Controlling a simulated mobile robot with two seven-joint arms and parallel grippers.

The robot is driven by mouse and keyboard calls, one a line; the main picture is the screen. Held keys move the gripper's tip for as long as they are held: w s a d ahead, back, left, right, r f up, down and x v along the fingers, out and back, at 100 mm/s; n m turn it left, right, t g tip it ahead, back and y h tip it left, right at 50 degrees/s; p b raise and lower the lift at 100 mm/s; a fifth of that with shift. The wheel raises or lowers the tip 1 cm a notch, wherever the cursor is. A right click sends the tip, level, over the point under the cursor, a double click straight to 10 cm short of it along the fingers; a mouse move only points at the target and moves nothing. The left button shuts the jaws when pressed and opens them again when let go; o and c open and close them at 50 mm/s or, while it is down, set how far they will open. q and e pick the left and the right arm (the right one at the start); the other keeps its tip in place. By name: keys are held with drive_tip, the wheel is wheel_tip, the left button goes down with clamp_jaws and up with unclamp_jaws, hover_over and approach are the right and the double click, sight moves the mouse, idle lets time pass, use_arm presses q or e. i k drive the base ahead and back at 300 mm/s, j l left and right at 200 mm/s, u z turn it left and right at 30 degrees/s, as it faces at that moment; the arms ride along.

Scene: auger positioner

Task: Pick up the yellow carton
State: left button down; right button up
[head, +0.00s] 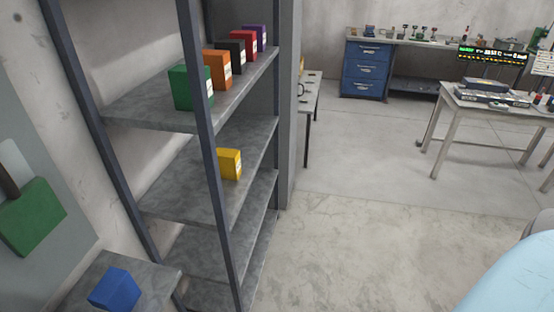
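The yellow carton (231,164) stands upright on the second visible shelf level (180,198) of a grey metal rack, just right of the front upright post. It has a pale label on its right side. The post borders its left side and may hide part of it. No other carton shows on that level. Neither of my grippers is in view.
Green (184,90), orange (214,68), black, red and purple cartons line the shelf above. A rack post (202,110) stands in front of the shelves. A blue box (115,289) sits low at left. Workbenches stand at the back; the floor (350,240) right of the rack is clear.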

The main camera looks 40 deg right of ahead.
sight(230, 160)
drive_tip(key=z, duration=0.75)
drive_tip(key=i+l+u, duration=0.1)
drive_tip(key=u, duration=0.25)
drive_tip(key=i+l+u, duration=0.1)
drive_tip(key=u, duration=0.25)
drive_tip(key=l+u, duration=0.35)
drive_tip(key=i+l+u, duration=0.2)
drive_tip(key=l, duration=0.35)
drive_tip(key=l+u, duration=0.2)
drive_tip(key=l, duration=0.3)
